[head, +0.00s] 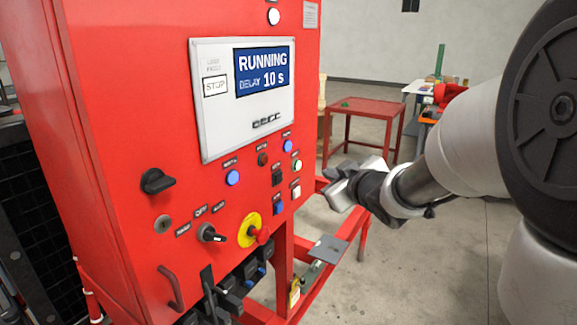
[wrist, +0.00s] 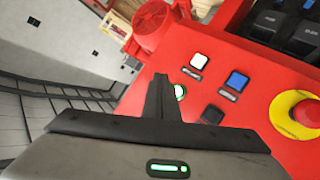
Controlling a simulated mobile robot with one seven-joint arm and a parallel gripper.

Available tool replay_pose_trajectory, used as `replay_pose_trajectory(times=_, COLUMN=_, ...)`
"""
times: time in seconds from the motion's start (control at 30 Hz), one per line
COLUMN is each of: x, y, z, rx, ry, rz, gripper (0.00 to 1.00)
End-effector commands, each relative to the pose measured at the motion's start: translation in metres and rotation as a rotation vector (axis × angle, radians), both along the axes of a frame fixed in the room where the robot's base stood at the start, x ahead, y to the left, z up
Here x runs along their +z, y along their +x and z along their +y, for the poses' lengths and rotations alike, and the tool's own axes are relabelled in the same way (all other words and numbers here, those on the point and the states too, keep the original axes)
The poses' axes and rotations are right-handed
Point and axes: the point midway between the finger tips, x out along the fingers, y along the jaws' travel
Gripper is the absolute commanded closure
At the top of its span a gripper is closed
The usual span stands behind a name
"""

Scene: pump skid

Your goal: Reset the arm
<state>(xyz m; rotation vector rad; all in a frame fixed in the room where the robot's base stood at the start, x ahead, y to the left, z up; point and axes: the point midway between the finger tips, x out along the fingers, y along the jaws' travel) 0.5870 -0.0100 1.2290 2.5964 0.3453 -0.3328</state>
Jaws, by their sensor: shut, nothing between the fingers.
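My gripper (head: 343,183) is shut and empty at the right side of the red control cabinet (head: 120,120), near its lower right buttons. In the wrist view its closed fingers (wrist: 165,98) point at the red panel, with a lit green button (wrist: 180,92) just beside the tips. I cannot tell whether the tips touch the panel. The cabinet's screen (head: 264,70) reads RUNNING, DELAY 10 s. My arm comes in from the right of the head view.
A yellow and red emergency knob (head: 249,230), a black selector (head: 211,234) and a handle (head: 170,287) stick out of the cabinet front. A red table (head: 368,107) stands behind my gripper. The concrete floor (head: 455,260) at the lower right is clear.

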Motion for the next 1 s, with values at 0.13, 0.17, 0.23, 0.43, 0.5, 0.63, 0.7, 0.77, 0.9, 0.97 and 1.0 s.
replay_pose_trajectory(times=0.13, x=0.005, y=-0.003, z=-0.002, rx=-0.015, ry=-0.001, rz=0.005, gripper=1.00)
replay_pose_trajectory(times=0.17, x=0.008, y=-0.005, z=-0.004, rx=-0.030, ry=-0.003, rz=0.012, gripper=1.00)
replay_pose_trajectory(times=0.23, x=0.021, y=-0.017, z=-0.012, rx=-0.088, ry=-0.004, rz=0.040, gripper=1.00)
replay_pose_trajectory(times=0.43, x=0.051, y=-0.110, z=-0.040, rx=-0.361, ry=0.067, rz=0.263, gripper=1.00)
replay_pose_trajectory(times=0.5, x=0.051, y=-0.156, z=-0.039, rx=-0.433, ry=0.121, rz=0.374, gripper=1.00)
replay_pose_trajectory(times=0.63, x=0.041, y=-0.237, z=-0.021, rx=-0.495, ry=0.220, rz=0.580, gripper=1.00)
replay_pose_trajectory(times=0.7, x=0.036, y=-0.269, z=-0.010, rx=-0.501, ry=0.258, rz=0.666, gripper=1.00)
replay_pose_trajectory(times=0.77, x=0.033, y=-0.289, z=-0.002, rx=-0.498, ry=0.281, rz=0.722, gripper=1.00)
replay_pose_trajectory(times=0.9, x=0.028, y=-0.315, z=0.009, rx=-0.492, ry=0.306, rz=0.793, gripper=1.00)
replay_pose_trajectory(times=0.97, x=0.027, y=-0.316, z=0.010, rx=-0.491, ry=0.308, rz=0.798, gripper=1.00)
replay_pose_trajectory(times=1.0, x=0.027, y=-0.316, z=0.010, rx=-0.491, ry=0.308, rz=0.798, gripper=1.00)
